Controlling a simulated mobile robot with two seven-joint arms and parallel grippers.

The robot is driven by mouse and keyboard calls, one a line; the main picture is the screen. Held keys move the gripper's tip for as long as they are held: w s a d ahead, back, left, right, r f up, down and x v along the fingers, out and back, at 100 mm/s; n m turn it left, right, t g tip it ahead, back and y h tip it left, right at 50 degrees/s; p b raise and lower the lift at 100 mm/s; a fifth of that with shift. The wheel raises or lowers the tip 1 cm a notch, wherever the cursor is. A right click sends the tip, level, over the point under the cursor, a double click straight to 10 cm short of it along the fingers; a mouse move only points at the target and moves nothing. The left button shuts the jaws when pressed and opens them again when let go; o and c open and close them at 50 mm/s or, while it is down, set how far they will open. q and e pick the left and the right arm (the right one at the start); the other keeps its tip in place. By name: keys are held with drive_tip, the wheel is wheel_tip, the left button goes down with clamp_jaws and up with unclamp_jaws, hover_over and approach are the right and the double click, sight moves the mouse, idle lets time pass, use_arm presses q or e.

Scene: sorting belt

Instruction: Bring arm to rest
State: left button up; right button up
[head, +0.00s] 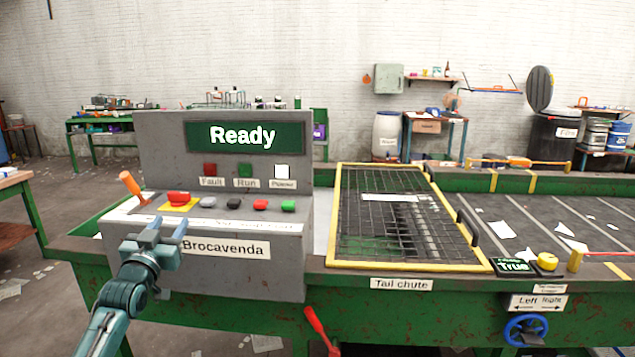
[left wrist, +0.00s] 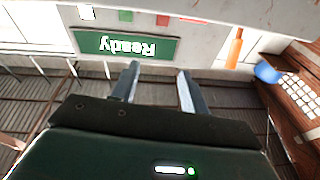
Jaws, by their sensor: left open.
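My left gripper (head: 168,232) is in front of the left part of the grey control panel (head: 225,215), near its "Brocavenda" label. In the left wrist view its two fingers (left wrist: 158,85) stand apart with nothing between them. The panel's green screen (head: 235,137) reads "Ready"; it shows upside down or mirrored in the left wrist view (left wrist: 125,47). An orange-handled lever (head: 132,187), a red button on a yellow plate (head: 179,198) and several smaller buttons sit on the panel. Whether the gripper touches the panel I cannot tell. My right gripper is not in view.
Right of the panel is a yellow-framed mesh guard (head: 410,215) over the tail chute. The belt (head: 545,225) with scraps lies further right. A red lever (head: 321,330) and a blue handwheel (head: 526,330) stick out from the green front. Open floor (head: 50,315) lies at left.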

use_arm(q)
drive_tip(key=s+d+f+m+g, duration=0.1)
drive_tip(key=s+d+f+g, duration=0.1)
drive_tip(key=s+f, duration=0.35)
drive_tip(key=s+d+f+m+g, duration=0.1)
drive_tip(key=s+d+f+g, duration=0.15)
drive_tip(key=f, duration=0.55)
drive_tip(key=s+d+f+m+g, duration=0.1)
drive_tip(key=s+d+f, duration=0.15)
drive_tip(key=f, duration=0.45)
drive_tip(key=s+d+f+g+h, duration=0.1)
drive_tip(key=s+d+f, duration=0.2)
drive_tip(key=s, duration=0.6)
drive_tip(key=s+d+f+g+h, duration=0.1)
drive_tip(key=s+d+f, duration=0.3)
drive_tip(key=s, duration=0.6)
drive_tip(key=s+d+f+n+g+h, duration=0.1)
drive_tip(key=s+d, duration=0.4)
drive_tip(key=s, duration=0.5)
wheel_tip(320, 180, down, 3)
drive_tip(key=shift+r+g, duration=0.2)
drive_tip(key=shift+g, duration=0.35)
